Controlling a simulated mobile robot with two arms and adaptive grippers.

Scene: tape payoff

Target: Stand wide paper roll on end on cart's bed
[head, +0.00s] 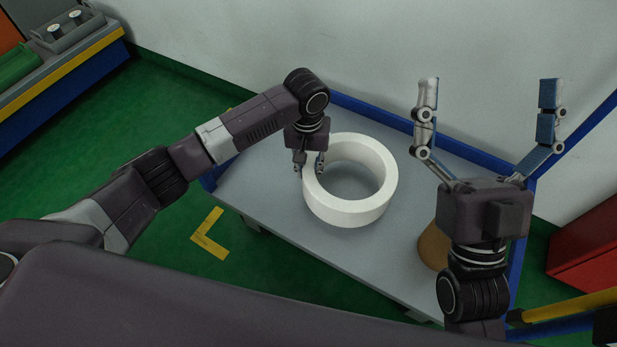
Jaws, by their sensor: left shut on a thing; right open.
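The wide paper roll (345,212) is a thick white ring on the grey bed of the cart (270,220). Its open hole faces up, and it appears to rest on the bed on one end. My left gripper (309,170) is shut on the roll's left wall, with its fingers on either side of the rim. My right gripper (490,95) is wide open and empty, raised above the right part of the cart with its fingers pointing away.
A brown roll or cylinder (432,246) stands on the cart's right, partly hidden by my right arm. Blue rails (365,111) edge the bed. The bed's front left is clear. A red box (590,245) is at the right, and a grey-and-yellow bench (75,65) at the upper left.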

